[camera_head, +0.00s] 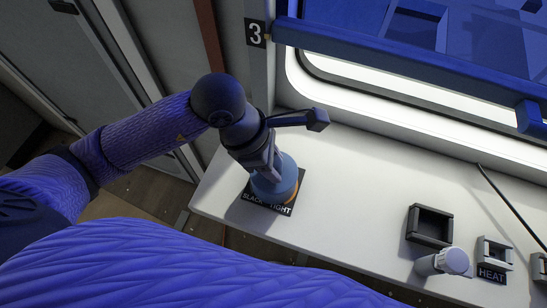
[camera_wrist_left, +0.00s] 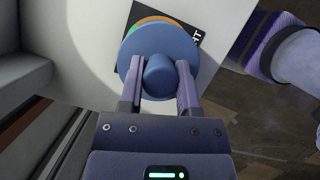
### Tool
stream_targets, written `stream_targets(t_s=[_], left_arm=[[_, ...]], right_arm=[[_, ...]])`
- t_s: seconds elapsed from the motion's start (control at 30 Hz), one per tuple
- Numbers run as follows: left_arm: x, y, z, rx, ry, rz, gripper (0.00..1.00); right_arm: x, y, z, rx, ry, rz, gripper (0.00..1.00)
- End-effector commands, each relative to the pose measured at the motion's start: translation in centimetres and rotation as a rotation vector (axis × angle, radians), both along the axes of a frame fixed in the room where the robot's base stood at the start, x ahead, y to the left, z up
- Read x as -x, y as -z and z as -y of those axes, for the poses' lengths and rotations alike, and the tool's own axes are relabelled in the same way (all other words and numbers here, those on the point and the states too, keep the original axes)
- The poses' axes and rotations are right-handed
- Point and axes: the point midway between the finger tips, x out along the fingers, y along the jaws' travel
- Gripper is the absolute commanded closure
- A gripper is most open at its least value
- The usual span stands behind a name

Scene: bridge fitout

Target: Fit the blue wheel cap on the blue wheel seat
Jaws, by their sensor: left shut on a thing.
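The blue wheel cap (camera_head: 286,178) is a round disc with a central knob (camera_wrist_left: 159,76). My left gripper (camera_wrist_left: 158,80) is shut on that knob, one finger on each side. In the head view my left gripper (camera_head: 265,172) points down at the left end of the counter, with the cap under it. The cap is over a black plate (camera_wrist_left: 186,44) with white lettering. An orange and green rim shows past the cap's edge in the wrist view. The blue wheel seat cannot be made out; the cap hides most of what is beneath. Whether the cap touches it is unclear.
The white counter (camera_head: 350,190) is clear in the middle. At its right stand a dark open square box (camera_head: 430,226), a pale cylinder (camera_head: 454,261) and a grey holder (camera_head: 494,252) with a HEAT label (camera_head: 491,275). A blue rail (camera_head: 400,65) runs above the counter.

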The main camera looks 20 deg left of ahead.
Motion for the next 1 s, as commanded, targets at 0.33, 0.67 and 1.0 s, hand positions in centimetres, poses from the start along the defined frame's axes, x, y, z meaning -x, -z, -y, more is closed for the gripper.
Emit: stream_targets(t_s=[0.33, 0.67, 1.0], left_arm=[[0.00, 0.29, 0.00, 0.000, 0.000, 0.000, 0.52], [0.00, 0.29, 0.00, 0.000, 0.000, 0.000, 0.17], [0.00, 0.29, 0.00, 0.000, 0.000, 0.000, 0.17]], right_arm=[[0.03, 0.27, -0.02, 0.000, 0.000, -0.001, 0.15], [0.03, 0.27, -0.02, -0.001, 0.000, -0.001, 0.15], [0.02, 0.27, -0.01, 0.000, 0.000, -0.001, 0.15]])
